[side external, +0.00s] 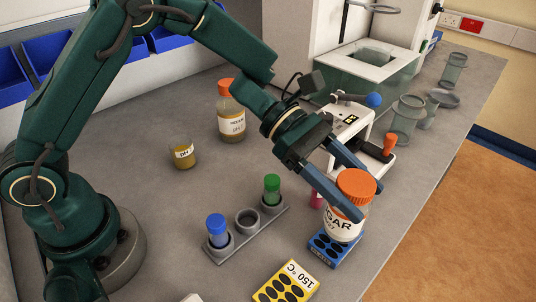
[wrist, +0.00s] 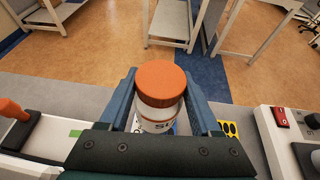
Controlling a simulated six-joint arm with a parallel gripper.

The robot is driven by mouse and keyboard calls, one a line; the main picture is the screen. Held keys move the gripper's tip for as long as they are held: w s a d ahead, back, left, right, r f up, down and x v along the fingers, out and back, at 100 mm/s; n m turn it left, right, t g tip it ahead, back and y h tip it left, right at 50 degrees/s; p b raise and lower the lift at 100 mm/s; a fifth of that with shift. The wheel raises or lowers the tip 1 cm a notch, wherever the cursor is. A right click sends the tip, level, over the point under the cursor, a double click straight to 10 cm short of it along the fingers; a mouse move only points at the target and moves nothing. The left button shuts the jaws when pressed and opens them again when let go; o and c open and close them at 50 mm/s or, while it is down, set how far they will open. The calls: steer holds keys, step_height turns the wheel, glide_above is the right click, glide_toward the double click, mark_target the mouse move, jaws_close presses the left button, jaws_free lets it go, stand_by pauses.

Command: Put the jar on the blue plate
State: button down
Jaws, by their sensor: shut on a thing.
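The jar is clear with an orange lid (side external: 356,185) and a white label ending in "GAR". My gripper (side external: 369,202) is shut on it, with one blue-grey finger on each side just below the lid. In the wrist view the jar (wrist: 160,90) stands upright between the fingers. The blue plate (side external: 323,252), with black oval spots, lies directly below the jar in the side view. The jar's base overlaps the plate's far part there. I cannot tell whether it touches the plate.
A yellow "150 °C" plate (side external: 286,284) lies in front of the blue plate. A grey rack (side external: 246,234) holds blue-capped and green-capped tubes. A white instrument (side external: 350,128) with an orange-knobbed lever stands close behind the jar. The bench edge is to the right.

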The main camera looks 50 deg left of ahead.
steer(key=shift+f, duration=1.2)
steer(key=shift+c, duration=0.5)
jaws_free()
steer(key=shift+f, duration=0.15)
